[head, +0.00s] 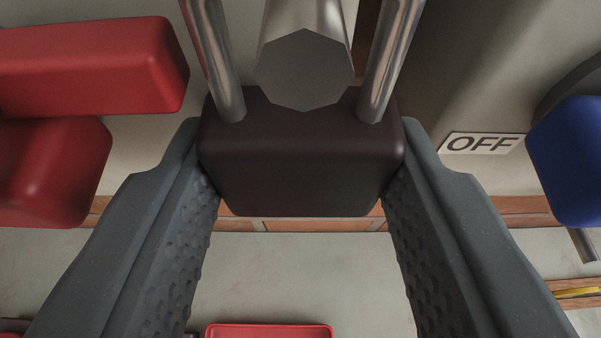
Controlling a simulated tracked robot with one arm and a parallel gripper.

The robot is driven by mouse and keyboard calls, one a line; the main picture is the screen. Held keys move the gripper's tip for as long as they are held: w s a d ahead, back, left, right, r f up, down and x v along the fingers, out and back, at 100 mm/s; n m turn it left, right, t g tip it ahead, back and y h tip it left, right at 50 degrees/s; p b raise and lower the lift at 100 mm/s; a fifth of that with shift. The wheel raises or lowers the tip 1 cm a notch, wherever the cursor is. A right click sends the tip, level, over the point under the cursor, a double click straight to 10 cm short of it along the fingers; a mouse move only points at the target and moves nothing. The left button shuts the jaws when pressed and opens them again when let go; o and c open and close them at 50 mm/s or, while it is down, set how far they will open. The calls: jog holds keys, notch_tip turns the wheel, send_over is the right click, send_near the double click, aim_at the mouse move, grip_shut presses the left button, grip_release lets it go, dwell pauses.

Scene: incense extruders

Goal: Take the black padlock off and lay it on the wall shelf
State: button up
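The black padlock (300,165) fills the upper middle of the head view, with a dark, slightly brownish body. Its two steel shackle legs rise from the top, one on each side of a grey metal rod end (304,70). The top of the shackle is out of view. My gripper (303,150) has one dark textured finger on each side of the body. Both fingertips press against its sides, so the gripper is shut on it. I cannot make out the wall shelf for certain.
Two red blocks, one above the other (90,65) (50,172), are close at left. A blue block (568,160) is at right, beside an OFF label (482,144). A brown strip (300,225) crosses behind the padlock. A red-rimmed item (268,330) lies at the bottom.

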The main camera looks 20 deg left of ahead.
jog(key=shift+r+b, duration=0.25)
jog(key=shift+b, duration=0.05)
jog(key=shift+s, duration=0.1)
jog(key=shift+s+d+r+b, duration=0.1)
jog(key=shift+s+d+b, duration=0.25)
jog(key=shift+s, duration=0.6)
jog(key=shift+s+d+r+b, duration=0.15)
jog(key=shift+s+b, duration=0.25)
jog(key=shift+s, duration=0.5)
jog(key=shift+s+d+f+b, duration=0.1)
jog(key=shift+s+d+b, duration=0.3)
jog(key=shift+s, duration=0.55)
